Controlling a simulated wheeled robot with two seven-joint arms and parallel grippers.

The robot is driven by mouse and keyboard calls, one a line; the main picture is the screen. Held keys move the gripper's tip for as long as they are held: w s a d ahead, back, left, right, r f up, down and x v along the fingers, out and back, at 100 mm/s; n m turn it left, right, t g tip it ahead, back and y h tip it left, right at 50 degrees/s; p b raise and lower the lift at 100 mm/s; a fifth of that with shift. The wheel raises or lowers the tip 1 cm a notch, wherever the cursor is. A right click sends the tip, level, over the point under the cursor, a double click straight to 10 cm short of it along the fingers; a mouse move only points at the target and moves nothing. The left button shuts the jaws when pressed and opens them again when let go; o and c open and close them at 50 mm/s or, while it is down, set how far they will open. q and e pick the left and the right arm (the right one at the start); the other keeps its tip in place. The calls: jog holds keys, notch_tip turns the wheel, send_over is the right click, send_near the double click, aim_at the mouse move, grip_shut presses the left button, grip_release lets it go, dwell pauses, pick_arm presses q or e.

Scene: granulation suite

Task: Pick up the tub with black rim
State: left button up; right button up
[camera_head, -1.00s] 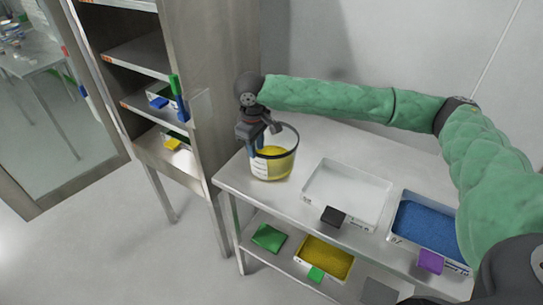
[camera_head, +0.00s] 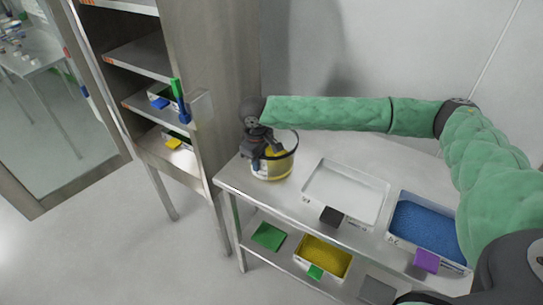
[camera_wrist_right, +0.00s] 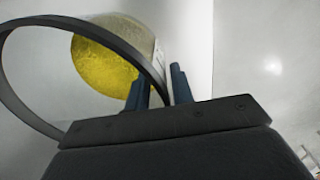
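The tub with black rim (camera_head: 284,164) is clear-walled with yellow contents and stands upright on the table's left end. My right gripper (camera_head: 263,158) is at its left side, pointing down and low over the rim, and hides part of the tub. In the right wrist view the tub's black rim (camera_wrist_right: 101,36) curves across the left, with the yellow contents (camera_wrist_right: 95,60) inside it. The gripper's fingers (camera_wrist_right: 160,88) are apart, with the rim running between them. I cannot see contact on both sides. My left gripper is out of view.
On the table (camera_head: 310,150) stand a white tray (camera_head: 350,190) with a black tag and a tray of blue material (camera_head: 425,225). The lower shelf holds a yellow-filled tray (camera_head: 322,258) and a green lid-like piece (camera_head: 268,236). A shelved cabinet (camera_head: 215,80) stands close on the left.

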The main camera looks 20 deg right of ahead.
grip_shut()
dwell(1.2)
